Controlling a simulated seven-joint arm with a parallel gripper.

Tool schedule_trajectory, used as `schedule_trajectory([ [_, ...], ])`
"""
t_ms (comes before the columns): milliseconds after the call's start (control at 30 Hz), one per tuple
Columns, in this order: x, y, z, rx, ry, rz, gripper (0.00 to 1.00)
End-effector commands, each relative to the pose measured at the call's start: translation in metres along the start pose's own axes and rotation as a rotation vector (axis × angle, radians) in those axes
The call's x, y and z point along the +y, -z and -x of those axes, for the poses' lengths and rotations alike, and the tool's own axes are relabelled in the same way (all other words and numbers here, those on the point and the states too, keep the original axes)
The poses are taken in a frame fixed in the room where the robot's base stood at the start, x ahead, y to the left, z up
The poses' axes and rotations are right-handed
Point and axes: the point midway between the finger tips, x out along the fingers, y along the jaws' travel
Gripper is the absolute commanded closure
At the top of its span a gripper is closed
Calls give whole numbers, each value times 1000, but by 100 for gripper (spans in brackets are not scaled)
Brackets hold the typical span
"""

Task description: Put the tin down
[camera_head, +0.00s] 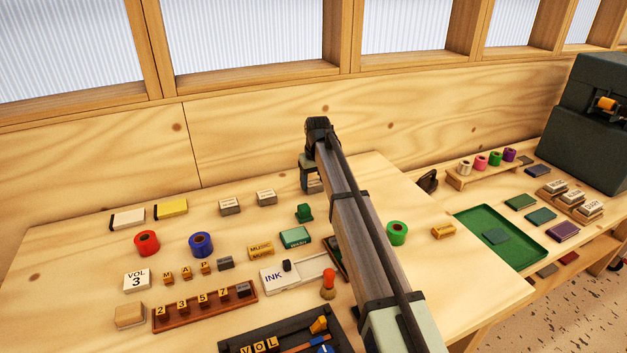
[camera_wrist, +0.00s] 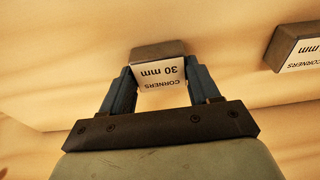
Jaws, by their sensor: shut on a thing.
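My gripper (camera_head: 312,170) reaches over the back part of the wooden bench. It also shows in the wrist view (camera_wrist: 160,85), with its two blue-grey fingers on either side of a small tin (camera_wrist: 162,75). The tin has a dark grey-brown body and a white label reading "CORNERS 30 mm". In the head view, part of the tin (camera_head: 315,187) shows low beside the fingers; my arm hides the rest. It is close to the bench top (camera_head: 350,170), but I cannot tell whether it touches it.
Two similar labelled tins (camera_head: 266,198) (camera_head: 229,206) stand to the left in a row; one also shows in the wrist view (camera_wrist: 296,46). A green roll (camera_head: 397,232) stands right of my arm.

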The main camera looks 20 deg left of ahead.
Motion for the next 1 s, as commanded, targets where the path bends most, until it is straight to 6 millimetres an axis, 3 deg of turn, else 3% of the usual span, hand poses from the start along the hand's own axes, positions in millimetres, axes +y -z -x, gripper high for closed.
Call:
schedule_trajectory([
  [267, 0, 0, 0, 0, 0, 0, 14],
  [633, 0, 1, 6, 1, 0, 0, 13],
  [1000, 0, 1, 68, 2, -1, -1, 13],
])
